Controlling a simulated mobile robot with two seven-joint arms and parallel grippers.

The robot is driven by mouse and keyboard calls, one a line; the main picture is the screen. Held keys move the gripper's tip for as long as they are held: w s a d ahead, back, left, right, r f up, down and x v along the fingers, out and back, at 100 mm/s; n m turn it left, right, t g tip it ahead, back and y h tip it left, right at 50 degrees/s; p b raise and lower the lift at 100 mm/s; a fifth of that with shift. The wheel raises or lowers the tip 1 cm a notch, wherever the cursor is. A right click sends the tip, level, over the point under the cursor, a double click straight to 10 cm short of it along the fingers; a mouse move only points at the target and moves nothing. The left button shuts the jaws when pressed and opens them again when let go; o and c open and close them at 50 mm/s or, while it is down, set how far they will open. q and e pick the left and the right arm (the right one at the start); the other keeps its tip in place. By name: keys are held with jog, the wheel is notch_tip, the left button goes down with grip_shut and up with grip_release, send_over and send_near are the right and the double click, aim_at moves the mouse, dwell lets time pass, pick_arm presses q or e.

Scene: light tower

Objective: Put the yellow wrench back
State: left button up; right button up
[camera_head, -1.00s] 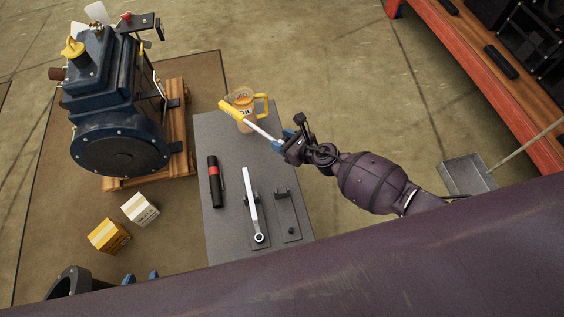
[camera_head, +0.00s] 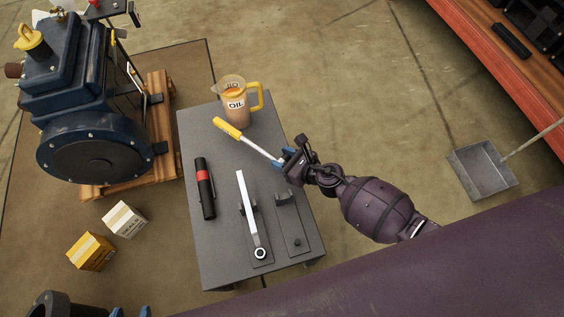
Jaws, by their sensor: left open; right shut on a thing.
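The yellow wrench (camera_head: 229,129), with a yellow handle and a silver shaft, is held in the air over the grey table (camera_head: 225,270). My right gripper (camera_head: 286,160) is shut on its silver end, and the handle points up-left towards the oil jug. An empty dark holder (camera_head: 290,220) with an upright bracket and a small peg lies on the table below the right gripper. Beside it, a second holder (camera_head: 251,222) bears a silver wrench (camera_head: 247,208). My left gripper (camera_head: 130,312) is open at the bottom edge, mostly cut off.
A clear oil jug (camera_head: 236,103) with a yellow handle stands at the table's far end. A black-and-red flashlight (camera_head: 205,188) lies at the left. A blue engine (camera_head: 90,110) on a wooden pallet and two small boxes (camera_head: 107,235) are left of the table.

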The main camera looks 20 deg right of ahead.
jog(key=f+b, duration=0.2)
jog(key=f, duration=0.1)
jog(key=shift+s+f, duration=0.2)
jog(key=shift+w+f+b, duration=0.15)
jog(key=shift+f+b, duration=0.15)
jog(key=shift+w+r, duration=0.1)
jog(key=shift+r, duration=0.2)
jog(key=shift+f, duration=0.4)
pick_arm(q)
jog(key=shift+w+d+f+m, duration=0.15)
jog(key=shift+w+d+m, duration=0.2)
jog(key=shift+w, duration=0.1)
pick_arm(e)
jog(key=o, duration=1.2)
jog(key=shift+r, duration=0.1)
